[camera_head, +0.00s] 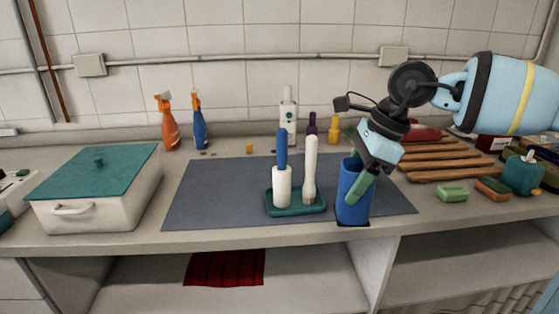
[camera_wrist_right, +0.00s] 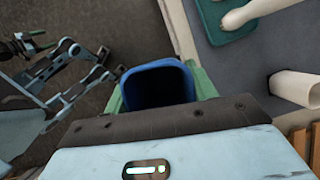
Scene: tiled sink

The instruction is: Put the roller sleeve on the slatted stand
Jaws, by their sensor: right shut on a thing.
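The roller sleeve, as I take it, is a blue hollow tube (camera_head: 353,195), upright at the front of the grey mat. My right gripper (camera_head: 358,182) is shut on its upper part. In the right wrist view the sleeve's dark open end (camera_wrist_right: 158,84) shows between the green fingers. I cannot tell whether its lower end touches the mat. The slatted stand (camera_head: 438,160), with wooden slats, lies behind and to the right, partly hidden by my arm. My left gripper (camera_wrist_right: 36,42) seems to show small at the wrist view's left; its opening is unclear.
A green tray (camera_head: 297,209) with two upright handled tools stands left of the sleeve. A white cylinder (camera_wrist_right: 298,88) shows in the wrist view. Sponges (camera_head: 452,193) lie in front of the stand. Bottles (camera_head: 288,115) stand behind. The mat's left part is clear.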

